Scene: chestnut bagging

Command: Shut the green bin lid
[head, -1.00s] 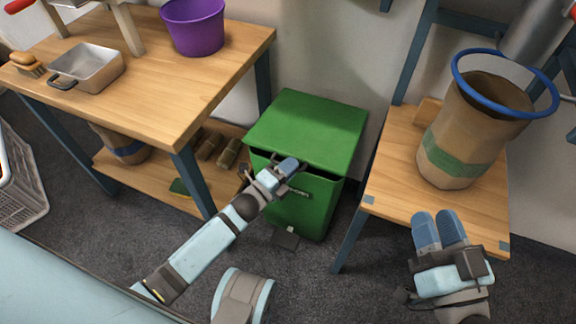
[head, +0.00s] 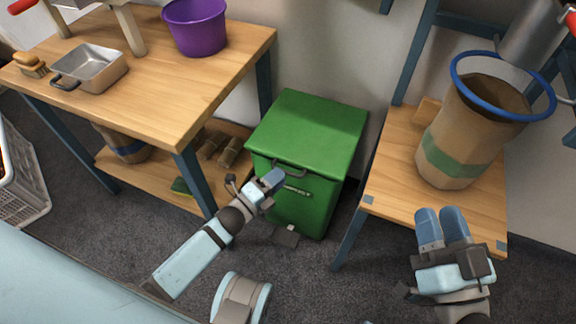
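The green bin (head: 308,208) stands on the floor between the two wooden tables. Its green lid (head: 309,128) lies flat on top, with no dark gap along the front edge, and looks shut. A dark handle (head: 289,168) shows at the lid's front. My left gripper (head: 275,180) is at the bin's front face, just below the handle; I cannot tell whether it touches the bin or how its fingers stand. My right gripper (head: 442,215) is in front of the right table, away from the bin, its two blue fingers close together with a slight gap at the tips.
The left table (head: 165,95) holds a purple bucket (head: 196,28), a metal pan (head: 90,68) and a brush (head: 29,65). The right table (head: 398,155) holds a brown sack (head: 460,150) under a blue ring (head: 502,88). A pedal (head: 286,236) sits at the bin's foot. A white basket (head: 20,185) stands far left.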

